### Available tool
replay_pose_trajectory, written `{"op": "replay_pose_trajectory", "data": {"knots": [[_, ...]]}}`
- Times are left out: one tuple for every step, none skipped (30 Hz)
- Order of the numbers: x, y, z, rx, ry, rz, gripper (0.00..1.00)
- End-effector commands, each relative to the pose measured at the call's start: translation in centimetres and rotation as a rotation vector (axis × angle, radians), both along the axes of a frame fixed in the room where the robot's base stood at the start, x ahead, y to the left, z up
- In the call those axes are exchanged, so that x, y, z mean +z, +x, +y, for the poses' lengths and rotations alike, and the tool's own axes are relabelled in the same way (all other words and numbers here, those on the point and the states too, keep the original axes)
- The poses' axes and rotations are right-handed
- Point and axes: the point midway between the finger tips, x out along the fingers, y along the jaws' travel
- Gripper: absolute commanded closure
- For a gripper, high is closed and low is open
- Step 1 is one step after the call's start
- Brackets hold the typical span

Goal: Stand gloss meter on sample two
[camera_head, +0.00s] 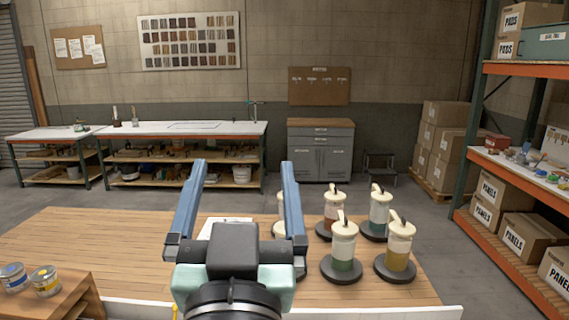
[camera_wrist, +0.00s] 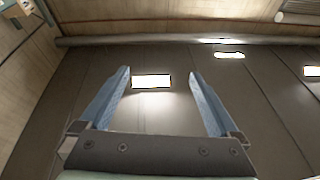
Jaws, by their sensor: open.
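My gripper (camera_head: 243,164) is open and empty, raised in the middle of the head view with its two blue fingers pointing up and away. In the wrist view my gripper (camera_wrist: 158,73) also shows open, with nothing between the fingers and the ceiling behind. I cannot make out the gloss meter or sample two for sure. Small mixed items (camera_head: 524,156) lie on the white upper shelf at the right, too small to name. A small dark and green item (camera_head: 80,126) sits on the far left bench. A white flat thing (camera_head: 212,227) on the near table is partly hidden by my gripper.
Several pump canisters (camera_head: 344,246) on dark round bases stand right on the wooden table (camera_head: 90,245). Two paint cans (camera_head: 45,281) sit at lower left. An orange rack (camera_head: 515,200) with boxes stands right. Workbenches (camera_head: 185,129) and a grey cabinet (camera_head: 321,158) stand behind; open floor lies between.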

Motion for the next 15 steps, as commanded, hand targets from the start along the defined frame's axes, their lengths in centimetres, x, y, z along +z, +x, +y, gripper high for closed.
{"op": "replay_pose_trajectory", "data": {"knots": [[4.0, -1.5, -1.2, -0.025, -0.007, -0.122, 0.03], [5.9, -2.3, -1.8, -0.037, -0.012, -0.183, 0.03], [8.0, -3.5, -2.4, -0.053, -0.020, -0.257, 0.03], [9.4, -4.4, -2.8, -0.064, -0.025, -0.305, 0.03], [10.6, -5.1, -3.2, -0.074, -0.029, -0.346, 0.03], [11.8, -6.0, -3.5, -0.084, -0.034, -0.390, 0.03], [12.5, -6.6, -3.8, -0.091, -0.036, -0.418, 0.03], [13.0, -7.0, -3.9, -0.096, -0.038, -0.438, 0.03], [13.5, -7.4, -4.1, -0.101, -0.041, -0.459, 0.03], [13.7, -7.7, -4.2, -0.105, -0.043, -0.469, 0.03], [13.9, -7.8, -4.2, -0.105, -0.043, -0.475, 0.03], [14.0, -7.8, -4.2, -0.107, -0.044, -0.477, 0.03], [13.9, -7.8, -4.2, -0.107, -0.044, -0.477, 0.03], [13.9, -7.8, -4.2, -0.107, -0.044, -0.476, 0.03], [13.9, -7.8, -4.2, -0.106, -0.044, -0.475, 0.03]]}}
